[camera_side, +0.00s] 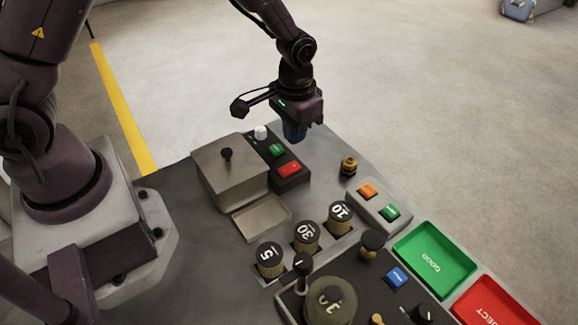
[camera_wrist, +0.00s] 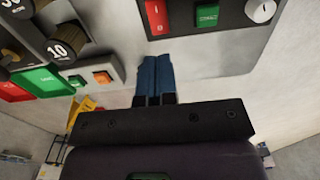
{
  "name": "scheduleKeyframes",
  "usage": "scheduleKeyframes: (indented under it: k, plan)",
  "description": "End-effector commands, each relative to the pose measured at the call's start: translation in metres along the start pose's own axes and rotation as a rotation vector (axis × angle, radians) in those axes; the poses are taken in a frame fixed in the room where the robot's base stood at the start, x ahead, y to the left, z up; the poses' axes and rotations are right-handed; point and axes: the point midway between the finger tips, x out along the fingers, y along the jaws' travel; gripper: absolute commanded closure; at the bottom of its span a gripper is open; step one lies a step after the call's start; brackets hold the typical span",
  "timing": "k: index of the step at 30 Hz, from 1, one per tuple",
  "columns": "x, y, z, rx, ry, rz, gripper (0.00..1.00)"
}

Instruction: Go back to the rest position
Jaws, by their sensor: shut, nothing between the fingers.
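My gripper (camera_side: 294,132) hangs at the back edge of the grey work table (camera_side: 322,158), just behind a dark control box (camera_side: 285,182). Its blue fingers are together and hold nothing; they also show closed in the wrist view (camera_wrist: 155,68). The control box has a white knob (camera_side: 260,132), a green button (camera_side: 277,150) and a red button (camera_side: 289,169). In the wrist view these controls are at the upper right, apart from the fingers.
A grey lidded box (camera_side: 228,170) stands left of the control box. Several numbered cylinders, including one marked 30 (camera_side: 307,235), stand in front. A two-button box (camera_side: 377,202), a green tray (camera_side: 436,258) and a red tray (camera_side: 492,305) lie to the right. Open floor lies behind.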

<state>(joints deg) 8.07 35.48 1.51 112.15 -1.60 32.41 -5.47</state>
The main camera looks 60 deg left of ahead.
Motion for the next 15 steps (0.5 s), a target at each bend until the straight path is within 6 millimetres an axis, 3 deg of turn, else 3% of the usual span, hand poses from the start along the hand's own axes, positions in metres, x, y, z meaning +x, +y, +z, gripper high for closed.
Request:
scheduleKeyframes:
  k: [4, 7, 11, 15]
  plan:
    - [0.001, -0.001, 0.004, 0.01, -0.022, -0.002, 1.0]
    - [-0.001, -0.003, 0.026, 0.027, -0.087, -0.009, 1.0]
    - [-0.036, -0.007, 0.045, 0.042, -0.085, -0.005, 1.0]
    - [-0.084, -0.014, 0.068, 0.048, -0.039, 0.003, 1.0]
